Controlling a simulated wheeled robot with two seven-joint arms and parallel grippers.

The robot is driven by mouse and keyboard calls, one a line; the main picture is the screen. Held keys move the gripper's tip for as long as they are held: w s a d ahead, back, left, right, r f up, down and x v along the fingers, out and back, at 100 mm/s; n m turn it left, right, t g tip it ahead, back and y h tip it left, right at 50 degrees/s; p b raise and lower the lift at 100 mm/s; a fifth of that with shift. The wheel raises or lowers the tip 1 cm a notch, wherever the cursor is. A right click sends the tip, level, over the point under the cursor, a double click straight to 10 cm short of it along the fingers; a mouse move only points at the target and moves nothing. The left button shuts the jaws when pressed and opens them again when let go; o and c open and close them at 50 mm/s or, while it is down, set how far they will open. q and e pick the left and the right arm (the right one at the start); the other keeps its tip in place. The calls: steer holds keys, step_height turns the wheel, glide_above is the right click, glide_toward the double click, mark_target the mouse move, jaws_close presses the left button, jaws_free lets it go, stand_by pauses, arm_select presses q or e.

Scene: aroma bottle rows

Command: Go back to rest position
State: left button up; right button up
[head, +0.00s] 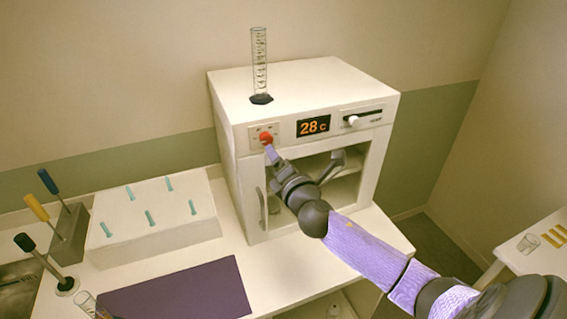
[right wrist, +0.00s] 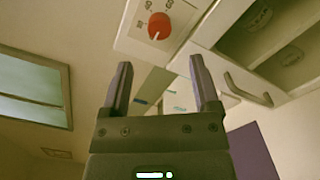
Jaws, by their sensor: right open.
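My right gripper (head: 303,160) is open and empty in front of the white oven-like box (head: 238,180). In the head view its left finger appears just below the red knob (head: 266,138) on the box's front panel. In the right wrist view the open fingers (right wrist: 160,72) point up, and the red knob (right wrist: 159,26) shows beyond them with a visible gap. The display (head: 313,125) reads 28 C. My left gripper is not in view.
A graduated cylinder (head: 260,70) stands on top of the box. A side table (head: 535,262) with a glass (head: 528,243) stands at right.

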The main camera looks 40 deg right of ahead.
steer(key=shift+v, duration=1.45)
